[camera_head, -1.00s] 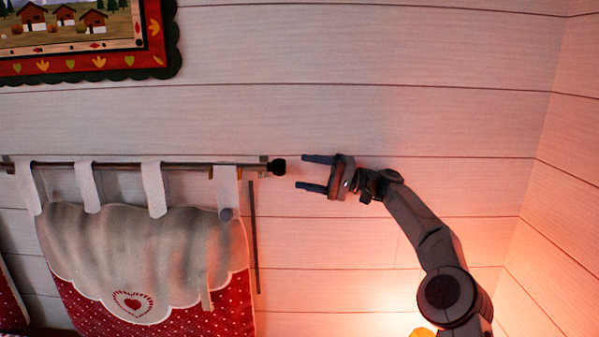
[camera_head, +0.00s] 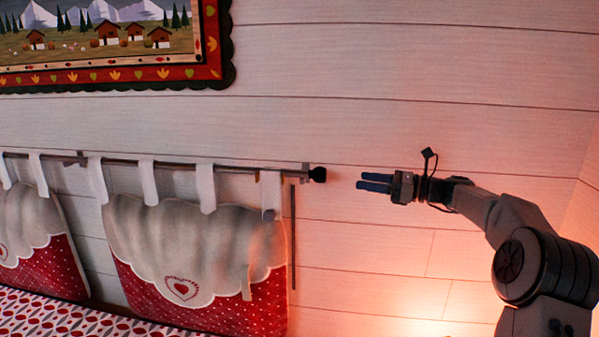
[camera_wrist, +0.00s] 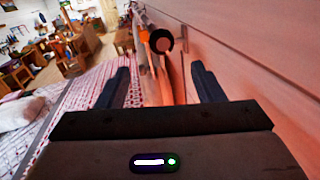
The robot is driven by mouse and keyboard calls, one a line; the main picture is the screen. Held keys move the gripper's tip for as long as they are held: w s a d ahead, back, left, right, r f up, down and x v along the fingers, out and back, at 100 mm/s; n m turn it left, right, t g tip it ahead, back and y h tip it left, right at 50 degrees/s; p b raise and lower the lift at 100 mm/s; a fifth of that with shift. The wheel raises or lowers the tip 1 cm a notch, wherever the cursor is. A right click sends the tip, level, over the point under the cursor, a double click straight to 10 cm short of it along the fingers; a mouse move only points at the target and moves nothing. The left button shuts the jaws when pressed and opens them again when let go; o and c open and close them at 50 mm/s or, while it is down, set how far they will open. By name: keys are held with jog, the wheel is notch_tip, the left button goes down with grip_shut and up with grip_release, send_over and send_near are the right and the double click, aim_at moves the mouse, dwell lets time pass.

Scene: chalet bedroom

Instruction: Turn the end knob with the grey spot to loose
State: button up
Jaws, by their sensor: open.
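The end knob (camera_head: 318,174) is a small black cap on the right end of a horizontal rod (camera_head: 235,168) on the wall.
Cushions (camera_head: 200,240) in beige and red hang from the rod by white loops. A thin dark vertical strip (camera_head: 293,240) lies below the rod end. A framed picture (camera_head: 120,75) hangs above. A patterned bed (camera_head: 60,318) is at lower left. The wall around my gripper is bare.

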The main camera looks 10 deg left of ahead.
aim_at(319, 174)
jog(key=shift+m, duration=0.3)
jog(key=p+x, duration=0.3)
jog(key=x, duration=1)
jog(key=shift+w+a+p, duration=0.2)
jog(key=shift+a+p, duration=0.1)
jog(key=shift+p, duration=0.05)
jog(key=shift+f, duration=0.1)
jog(key=c, duration=1)
